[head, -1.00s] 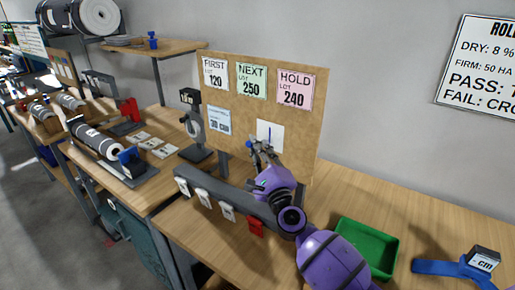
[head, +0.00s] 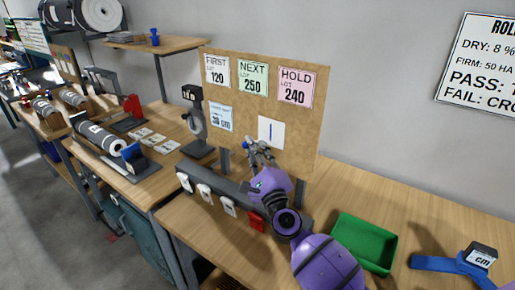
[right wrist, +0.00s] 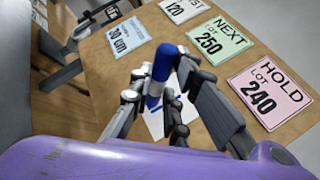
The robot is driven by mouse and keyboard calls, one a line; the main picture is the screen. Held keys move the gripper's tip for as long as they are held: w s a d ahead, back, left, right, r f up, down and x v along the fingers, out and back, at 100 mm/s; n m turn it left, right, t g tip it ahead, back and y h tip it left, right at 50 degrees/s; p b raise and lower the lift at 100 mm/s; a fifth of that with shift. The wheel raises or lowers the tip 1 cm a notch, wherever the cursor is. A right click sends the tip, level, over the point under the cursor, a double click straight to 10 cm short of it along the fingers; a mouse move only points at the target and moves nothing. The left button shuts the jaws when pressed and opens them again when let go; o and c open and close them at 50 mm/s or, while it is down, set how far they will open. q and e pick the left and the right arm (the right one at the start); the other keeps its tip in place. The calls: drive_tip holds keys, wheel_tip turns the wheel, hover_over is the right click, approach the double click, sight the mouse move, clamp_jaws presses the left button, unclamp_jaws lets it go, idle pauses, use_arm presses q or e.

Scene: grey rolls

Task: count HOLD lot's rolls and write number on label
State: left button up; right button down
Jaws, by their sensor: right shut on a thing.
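My right gripper (head: 258,146) is shut on a blue-and-white marker (right wrist: 161,68), low in front of the brown board. In the right wrist view the fingers and marker partly hide the label (right wrist: 155,125). The pink HOLD LOT 240 card (head: 296,87) is pinned above it and also shows in the right wrist view (right wrist: 270,91). Grey rolls lie on the left benches, one long roll (head: 101,138) in a holder; I cannot tell which belong to HOLD. My left gripper is not in view.
The board (head: 240,119) also holds FIRST 120, NEXT 250 and 30 cm cards. A grey rail (head: 212,196) with white tags and a red one stands before it. A green tray (head: 364,243) and a blue tool (head: 440,265) lie right. Wood between is clear.

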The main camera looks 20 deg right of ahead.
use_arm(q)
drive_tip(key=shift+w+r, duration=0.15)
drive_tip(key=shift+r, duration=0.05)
use_arm(e)
drive_tip(key=shift+s+a, duration=0.2)
drive_tip(key=shift+a, duration=0.05)
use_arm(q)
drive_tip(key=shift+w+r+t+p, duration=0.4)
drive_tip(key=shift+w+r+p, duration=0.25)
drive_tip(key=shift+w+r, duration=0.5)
use_arm(e)
drive_tip(key=shift+s+a, duration=0.95)
drive_tip(key=shift+a, duration=0.25)
drive_tip(key=shift+s+a, duration=0.9)
drive_tip(key=shift+a, duration=0.25)
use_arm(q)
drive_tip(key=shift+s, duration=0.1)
